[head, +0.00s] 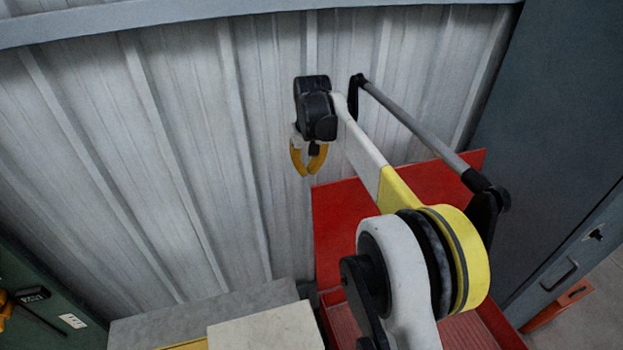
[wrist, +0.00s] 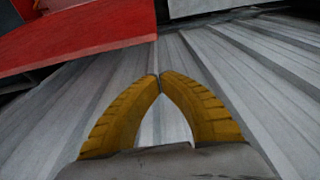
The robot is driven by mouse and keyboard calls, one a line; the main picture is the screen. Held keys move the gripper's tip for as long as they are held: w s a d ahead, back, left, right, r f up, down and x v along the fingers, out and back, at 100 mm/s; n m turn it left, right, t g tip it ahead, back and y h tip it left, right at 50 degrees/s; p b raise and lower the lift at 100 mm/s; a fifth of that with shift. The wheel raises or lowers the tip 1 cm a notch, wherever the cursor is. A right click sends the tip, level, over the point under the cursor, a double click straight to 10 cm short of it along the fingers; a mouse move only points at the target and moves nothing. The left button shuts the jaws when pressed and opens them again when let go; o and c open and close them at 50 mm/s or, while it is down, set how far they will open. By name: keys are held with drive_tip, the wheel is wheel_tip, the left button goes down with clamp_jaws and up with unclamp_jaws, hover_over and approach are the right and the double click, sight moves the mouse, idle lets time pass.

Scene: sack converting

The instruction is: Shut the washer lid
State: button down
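The washer is red, and its raised lid (head: 340,212) stands open near the corrugated wall in the head view. The open tub (head: 494,328) shows below it, partly hidden behind my arm. My arm also covers much of the lid. The lid's red panel (wrist: 95,38) fills the upper left of the wrist view. My gripper (head: 306,174) has yellow fingers and is just left of the lid's upper left corner, in front of the wall. In the wrist view the fingertips (wrist: 160,76) meet with nothing between them. I see no clear contact with the lid.
A corrugated metal wall (head: 150,150) runs behind everything. A tall blue-grey cabinet (head: 545,130) stands close on the right. A grey-topped bench (head: 150,327) and a pale block (head: 268,330) are at the bottom, left of the washer. A dark green unit (head: 40,300) stands at far left.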

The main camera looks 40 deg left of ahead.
drive_tip(key=d, duration=0.1)
drive_tip(key=s+d+f+p, duration=0.1)
drive_tip(key=d, duration=0.1)
drive_tip(key=shift+s+f, duration=0.25)
drive_tip(key=shift+f, duration=0.15)
drive_tip(key=shift+s+d, duration=0.1)
drive_tip(key=shift+d, duration=0.15)
